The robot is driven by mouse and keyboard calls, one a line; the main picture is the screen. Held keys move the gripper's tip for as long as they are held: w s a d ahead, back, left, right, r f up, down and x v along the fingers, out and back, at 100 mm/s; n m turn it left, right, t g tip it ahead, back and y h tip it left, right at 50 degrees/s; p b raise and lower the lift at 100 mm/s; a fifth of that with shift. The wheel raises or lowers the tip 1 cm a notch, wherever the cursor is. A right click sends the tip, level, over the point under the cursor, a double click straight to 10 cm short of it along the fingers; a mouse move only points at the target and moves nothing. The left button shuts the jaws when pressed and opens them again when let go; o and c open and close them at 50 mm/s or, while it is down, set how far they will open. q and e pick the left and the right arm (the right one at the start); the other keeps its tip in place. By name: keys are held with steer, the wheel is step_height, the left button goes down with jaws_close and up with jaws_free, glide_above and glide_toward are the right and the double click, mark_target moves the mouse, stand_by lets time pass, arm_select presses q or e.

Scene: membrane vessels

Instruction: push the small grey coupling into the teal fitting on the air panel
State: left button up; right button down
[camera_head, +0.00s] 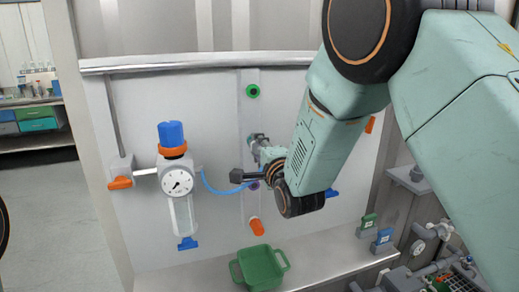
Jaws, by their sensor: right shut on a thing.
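My right gripper (259,144) reaches in from the right, close in front of the middle of the air panel (220,112). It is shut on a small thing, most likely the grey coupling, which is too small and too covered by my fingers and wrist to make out. A green ring-shaped fitting (253,91) sits above the gripper on the panel's vertical strip. I see no clearly teal fitting; one may be hidden behind the gripper. A purple fitting (253,185) shows below it, partly covered. My left gripper is not in view.
A regulator with a round gauge (177,182) and blue cap stands left, with a blue hose (217,190) running towards my wrist. An orange fitting (257,227) is below. A green tray (260,271) lies on the ledge.

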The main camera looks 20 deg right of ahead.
steer(key=shift+w, duration=0.1)
steer(key=c, duration=0.8)
jaws_free()
steer(key=shift+c, duration=0.2)
steer(key=s, duration=1.2)
steer(key=shift+d, duration=0.2)
